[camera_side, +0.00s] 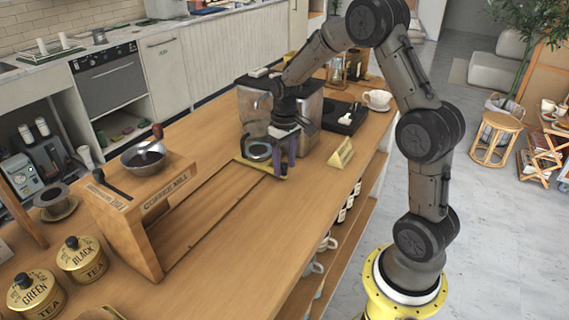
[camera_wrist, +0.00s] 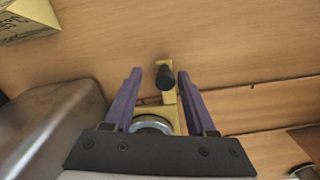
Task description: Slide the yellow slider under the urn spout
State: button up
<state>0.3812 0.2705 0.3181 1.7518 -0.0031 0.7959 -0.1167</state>
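The yellow slider (camera_side: 246,164) lies on the wooden counter at the far end of a long track, in front of the metal urn (camera_side: 252,106). It also shows in the wrist view (camera_wrist: 170,99), with an upright black knob (camera_wrist: 164,80) at its end. A round, pale-rimmed vessel (camera_side: 258,152) sits on the slider, partly hidden by my gripper in the wrist view. My gripper (camera_side: 284,172) points down at the slider's knob end. In the wrist view its purple fingers (camera_wrist: 159,78) are open, one on each side of the knob, with visible gaps. The spout cannot be made out clearly.
A wooden coffee mill stand (camera_side: 124,220) with a bowl (camera_side: 143,158) stands at the track's near end. A yellow sign (camera_side: 341,154) stands right of my gripper. A black tray (camera_side: 343,118) and white cup (camera_side: 377,99) lie behind.

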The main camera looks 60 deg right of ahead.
notch_tip(320, 180, up, 14)
dwell(0.6)
jog(key=s+a+r+n+t, duration=0.2)
jog(key=s+a+r+t, duration=0.1)
jog(key=s+a+r, duration=0.6)
jog(key=s+a+f+t, duration=0.1)
jog(key=s+a+f, duration=0.2)
jog(key=s, duration=0.3)
jog(key=s+a+f+n+t, duration=0.1)
jog(key=s+a+f, duration=0.2)
jog(key=s, duration=0.3)
jog(key=shift+f+t, duration=0.3)
jog(key=shift+f, duration=0.3)
